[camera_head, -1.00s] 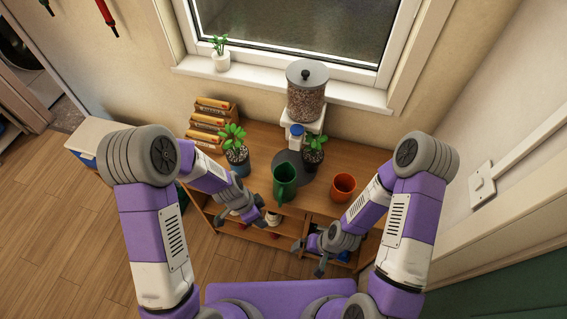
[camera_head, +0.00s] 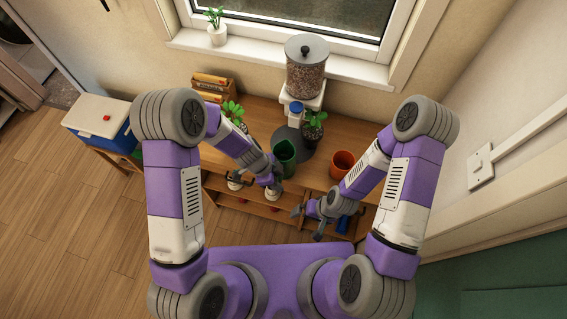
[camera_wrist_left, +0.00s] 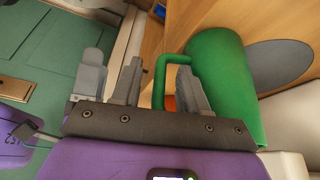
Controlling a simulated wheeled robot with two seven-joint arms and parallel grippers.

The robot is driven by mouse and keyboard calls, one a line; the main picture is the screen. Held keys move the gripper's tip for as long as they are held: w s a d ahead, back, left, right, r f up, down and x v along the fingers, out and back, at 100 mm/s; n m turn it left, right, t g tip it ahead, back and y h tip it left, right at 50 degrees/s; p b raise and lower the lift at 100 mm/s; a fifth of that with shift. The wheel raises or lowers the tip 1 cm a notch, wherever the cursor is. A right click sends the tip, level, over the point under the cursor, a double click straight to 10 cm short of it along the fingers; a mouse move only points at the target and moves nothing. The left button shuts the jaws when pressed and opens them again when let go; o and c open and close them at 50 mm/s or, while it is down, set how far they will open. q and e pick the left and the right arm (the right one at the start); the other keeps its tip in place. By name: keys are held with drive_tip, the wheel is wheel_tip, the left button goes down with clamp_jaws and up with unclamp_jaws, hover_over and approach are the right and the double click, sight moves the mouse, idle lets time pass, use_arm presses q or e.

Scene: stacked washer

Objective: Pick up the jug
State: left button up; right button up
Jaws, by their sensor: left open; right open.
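The jug (camera_head: 286,150) is a green vessel standing on the wooden shelf unit, beside a dark round mat. In the left wrist view the jug (camera_wrist_left: 222,75) fills the right side, and its green loop handle (camera_wrist_left: 159,85) faces my gripper. My left gripper (camera_head: 272,182) is open, close in front of the jug on its handle side. In the left wrist view the handle's upright bar appears between the two fingers (camera_wrist_left: 158,85); contact cannot be told. My right gripper (camera_head: 306,223) is open and empty, lower and to the right, in front of the shelf unit.
An orange pot (camera_head: 342,164) stands right of the jug. A potted plant (camera_head: 313,130) and a grain dispenser (camera_head: 305,75) stand behind it. Another plant (camera_head: 232,112) is partly hidden by my left arm. A white-lidded box (camera_head: 103,118) is at the left. The floor at left is clear.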

use_arm(q)
clamp_jaws()
drive_tip(key=shift+r, duration=0.15)
idle(0.5)
